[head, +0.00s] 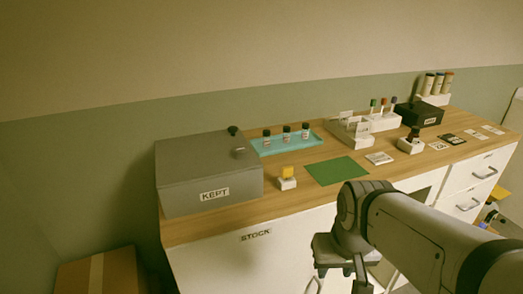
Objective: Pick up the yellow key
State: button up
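The yellow key (287,172) shows as a small yellow block-like piece standing upright in a small white holder (287,184). The holder sits on the wooden counter (235,226), between the grey box marked KEPT and the green mat. My gripper (338,284) is low in the head view, in front of the counter and to the right of and nearer than the key. Its fingers look spread apart with nothing between them; their tips are partly cut off by the lower frame edge.
The grey KEPT box (208,178) stands left of the key. Behind it is a teal tray (263,150) with 3 dark-capped bottles. A green mat (337,170) lies right of it. White racks (350,134), cards and a black box (418,114) fill the right side.

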aim_at(287, 172)
jog(key=u, duration=1.85)
jog(key=k, duration=0.75)
jog(key=z, duration=1.15)
jog(key=i, duration=1)
jog(key=z, duration=0.05)
